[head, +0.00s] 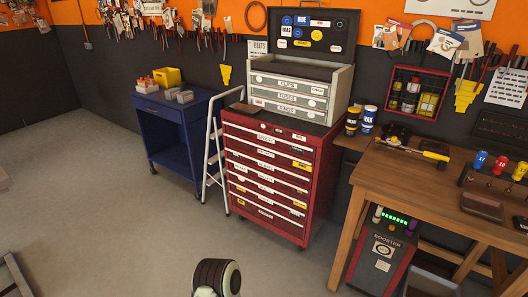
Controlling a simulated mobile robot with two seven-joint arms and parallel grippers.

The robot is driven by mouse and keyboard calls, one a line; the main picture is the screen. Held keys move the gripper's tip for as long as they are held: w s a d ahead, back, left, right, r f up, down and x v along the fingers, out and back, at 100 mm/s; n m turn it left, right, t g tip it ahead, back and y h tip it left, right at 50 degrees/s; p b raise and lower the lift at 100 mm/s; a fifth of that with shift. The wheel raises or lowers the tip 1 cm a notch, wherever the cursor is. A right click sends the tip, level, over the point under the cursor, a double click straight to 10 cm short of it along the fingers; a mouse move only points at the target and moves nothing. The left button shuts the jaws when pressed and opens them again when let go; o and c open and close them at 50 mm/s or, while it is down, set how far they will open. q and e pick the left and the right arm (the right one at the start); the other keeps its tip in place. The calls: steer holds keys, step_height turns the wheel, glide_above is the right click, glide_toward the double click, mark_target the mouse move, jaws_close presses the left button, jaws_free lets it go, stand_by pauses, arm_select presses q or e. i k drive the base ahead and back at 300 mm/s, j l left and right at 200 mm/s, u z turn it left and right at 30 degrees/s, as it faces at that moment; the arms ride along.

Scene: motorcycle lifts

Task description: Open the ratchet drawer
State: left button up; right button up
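A red tool cabinet (270,177) stands against the wall in the middle of the head view. Its front has several wide drawers (266,170), each with a pale label and a long handle strip. All of them look shut. The labels are too small to read surely, so I cannot tell which one is the ratchet drawer. A grey top chest (300,92) with three labelled, shut drawers sits on the cabinet. Neither of my grippers is in view. Only a rounded dark and pale part, likely one of my arm links, shows at the bottom edge.
A white step ladder (214,150) leans close by the cabinet's left side. A blue cart (178,135) stands further left. A wooden workbench (430,190) with tools is at the right, with a red booster unit (382,256) below. The floor before the cabinet is clear.

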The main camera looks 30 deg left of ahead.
mark_target(302, 164)
steer(key=i+j+u, duration=0.15)
steer(key=i+j, duration=0.35)
steer(key=j, duration=0.15)
steer(key=i+j+u, duration=0.15)
steer(key=i+j, duration=0.35)
steer(key=j, duration=0.1)
